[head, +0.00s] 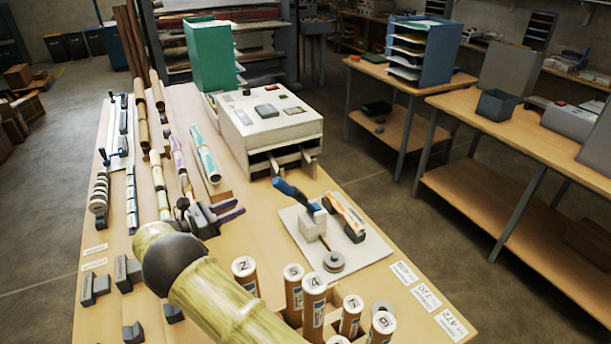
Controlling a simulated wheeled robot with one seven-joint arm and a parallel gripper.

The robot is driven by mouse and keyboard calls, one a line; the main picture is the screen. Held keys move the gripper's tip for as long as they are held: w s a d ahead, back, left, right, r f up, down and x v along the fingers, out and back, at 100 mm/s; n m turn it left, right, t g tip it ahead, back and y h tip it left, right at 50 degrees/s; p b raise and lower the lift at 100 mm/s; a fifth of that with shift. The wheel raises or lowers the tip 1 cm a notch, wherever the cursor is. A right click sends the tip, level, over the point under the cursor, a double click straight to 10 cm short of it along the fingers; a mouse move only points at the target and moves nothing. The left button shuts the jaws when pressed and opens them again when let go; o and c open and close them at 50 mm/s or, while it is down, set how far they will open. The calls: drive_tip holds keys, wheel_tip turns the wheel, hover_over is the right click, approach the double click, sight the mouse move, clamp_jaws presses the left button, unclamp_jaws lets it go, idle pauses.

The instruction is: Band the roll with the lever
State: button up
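A banding tool with a blue-handled lever (296,195) stands on a pale base plate (365,249). The lever is raised and tilts up to the left above a light block (312,226). A grey disc (333,261) is at the plate's front. My gripper (240,207) has two purple-tipped fingers, with a narrow gap between them and nothing visible in it. It is left of the lever and apart from it. Brown numbered rolls (314,300) stand upright in front of the plate. I cannot tell which roll the task means.
A white laminator (270,118) stands behind the plate, with a green bin (209,54) behind it. Patterned rolls (205,153) lie on the left side of the wooden table (262,200). An orange-and-black tool (346,215) lies right of the lever. Paper labels (426,296) line the right edge.

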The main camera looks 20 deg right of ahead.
sight(288, 185)
drive_tip(key=shift+w, duration=0.3)
drive_tip(key=o, duration=0.3)
drive_tip(key=shift+s+d+r, duration=0.1)
drive_tip(key=shift+s+d, duration=0.05)
drive_tip(key=shift+s, duration=0.15)
drive_tip(key=shift+o, duration=0.2)
drive_tip(key=shift+d, duration=0.25)
drive_tip(key=x, duration=1.7)
drive_tip(key=shift+w+d, duration=0.1)
drive_tip(key=shift+d, duration=0.05)
drive_tip(key=shift+c, duration=0.4)
clamp_jaws()
